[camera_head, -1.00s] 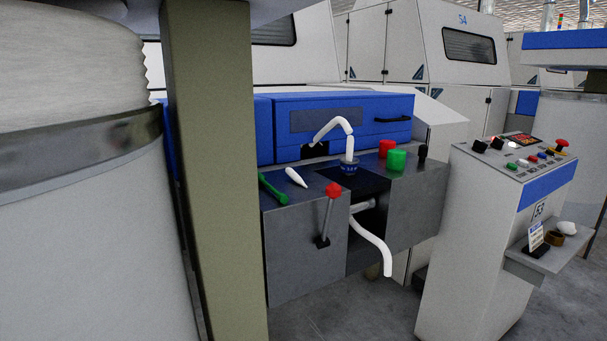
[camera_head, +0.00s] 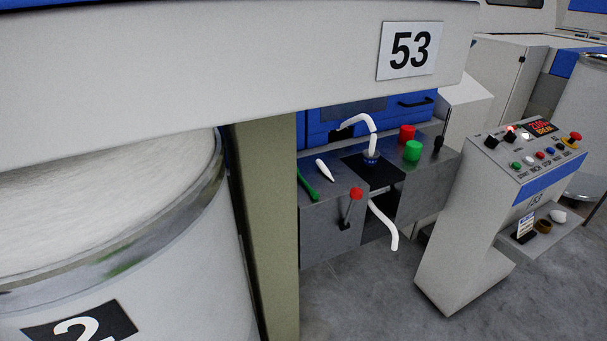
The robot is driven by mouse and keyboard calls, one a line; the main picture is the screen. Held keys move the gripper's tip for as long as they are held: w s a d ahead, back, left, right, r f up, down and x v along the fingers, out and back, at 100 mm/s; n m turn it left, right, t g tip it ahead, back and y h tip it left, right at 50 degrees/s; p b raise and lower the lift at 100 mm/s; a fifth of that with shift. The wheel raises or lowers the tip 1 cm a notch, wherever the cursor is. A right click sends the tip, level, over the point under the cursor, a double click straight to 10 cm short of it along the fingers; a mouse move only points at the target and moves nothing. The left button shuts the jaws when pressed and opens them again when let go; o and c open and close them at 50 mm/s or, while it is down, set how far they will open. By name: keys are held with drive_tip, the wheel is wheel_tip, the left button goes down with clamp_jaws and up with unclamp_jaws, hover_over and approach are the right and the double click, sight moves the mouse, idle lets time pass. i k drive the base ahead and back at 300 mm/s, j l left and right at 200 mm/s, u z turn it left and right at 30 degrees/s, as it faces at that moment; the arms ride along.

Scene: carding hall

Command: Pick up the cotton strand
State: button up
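A white cotton strand (camera_head: 358,121) arches out of a dark opening in the blue machine front and bends down into a small blue ring-shaped part (camera_head: 371,160). Another white strand length (camera_head: 384,224) hangs from the gap below the grey metal shelf, its lower end free in the air. A short white pointed piece (camera_head: 324,169) lies on the shelf's left part; I cannot tell whether it is cotton. My gripper is not in view.
A large can numbered 2 (camera_head: 150,275) and an olive post (camera_head: 268,210) stand at left. A panel numbered 53 (camera_head: 250,75) overhangs. Red (camera_head: 406,133) and green (camera_head: 413,150) cylinders, a green rod (camera_head: 308,184) and a red-knobbed lever (camera_head: 354,195) surround the shelf. The control pedestal (camera_head: 480,215) stands right; floor is clear.

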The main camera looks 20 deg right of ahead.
sight(324, 168)
drive_tip(key=i+l+u, duration=0.1)
drive_tip(key=l+u, duration=0.2)
drive_tip(key=u, duration=0.15)
drive_tip(key=l+u, duration=0.6)
drive_tip(key=l, duration=0.45)
drive_tip(key=l+u, duration=0.15)
drive_tip(key=l, duration=0.4)
drive_tip(key=k+l+u, duration=0.15)
drive_tip(key=l, duration=0.45)
drive_tip(key=l+u, duration=0.15)
drive_tip(key=l, duration=0.4)
